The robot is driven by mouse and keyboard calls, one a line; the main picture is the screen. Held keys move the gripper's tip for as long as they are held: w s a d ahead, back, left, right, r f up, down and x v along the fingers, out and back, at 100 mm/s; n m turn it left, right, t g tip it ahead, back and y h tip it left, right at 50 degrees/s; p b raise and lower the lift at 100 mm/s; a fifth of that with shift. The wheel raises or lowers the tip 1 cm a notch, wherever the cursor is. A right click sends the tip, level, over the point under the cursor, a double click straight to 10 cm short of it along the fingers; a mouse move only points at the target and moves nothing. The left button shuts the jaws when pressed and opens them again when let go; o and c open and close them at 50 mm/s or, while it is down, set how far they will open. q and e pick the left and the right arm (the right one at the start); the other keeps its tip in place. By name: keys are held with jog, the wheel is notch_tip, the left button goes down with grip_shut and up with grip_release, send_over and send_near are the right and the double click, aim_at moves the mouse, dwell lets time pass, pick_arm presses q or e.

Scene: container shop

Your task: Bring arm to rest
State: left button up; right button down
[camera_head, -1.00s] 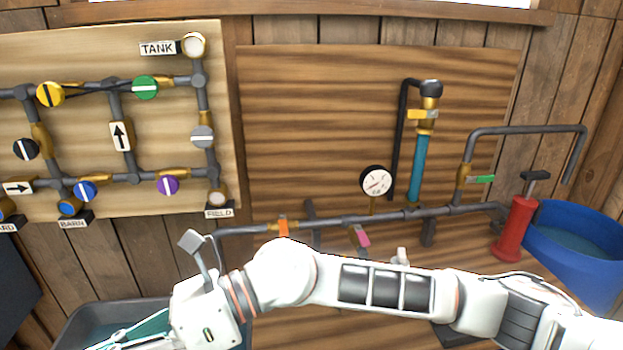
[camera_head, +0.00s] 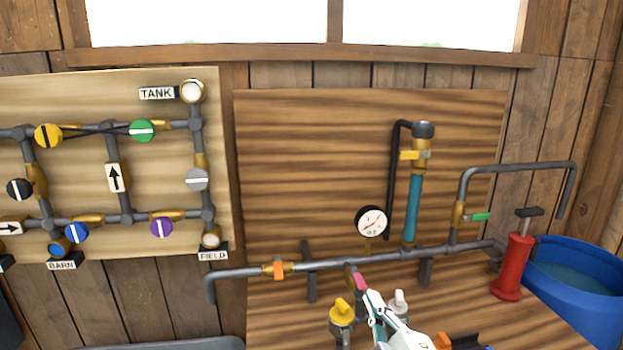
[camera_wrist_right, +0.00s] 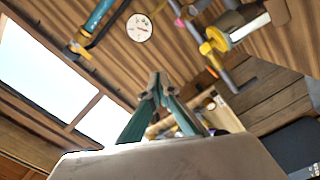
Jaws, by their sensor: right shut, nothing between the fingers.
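My right gripper (camera_head: 368,297) shows at the lower middle of the head view, its fingers pointing up toward the pipe. Its tips overlap the area just below the pink valve handle (camera_head: 360,282); I cannot tell whether they touch it. In the right wrist view the teal fingers of the right gripper (camera_wrist_right: 157,85) meet at their tips, shut with nothing between them. My left gripper is not in view.
A horizontal pipe (camera_head: 335,264) with an orange-handled valve (camera_head: 279,269) and a gauge (camera_head: 371,221) runs behind the gripper. A yellow-topped fitting (camera_head: 341,312) stands just left of it. A red pump (camera_head: 513,265) and blue tub (camera_head: 590,290) are at the right.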

jog(key=s+d+f+m+g+h, duration=0.2)
jog(key=s+d+f, duration=0.1)
jog(key=d+f, duration=0.3)
jog(key=s+d+f+m+g+h, duration=0.2)
jog(key=s+d+f+g, duration=0.15)
jog(key=d+f, duration=0.3)
jog(key=s+d+f+m+g+h, duration=0.1)
jog(key=s+d+f+g+h, duration=0.1)
jog(key=s+d+f, duration=0.5)
jog(key=s+d+f+m+g+h, duration=0.1)
jog(key=s+d+f+g, duration=0.3)
jog(key=s, duration=0.5)
jog(key=w+a+f+m+t+y, duration=0.2)
jog(key=a+f+y, duration=0.5)
jog(key=a+f, duration=0.5)
jog(key=a+m+t, duration=0.1)
jog(key=a+t, duration=0.1)
jog(key=a, duration=0.1)
jog(key=shift+w+f+t, duration=0.25)
jog(key=shift+t, duration=0.1)
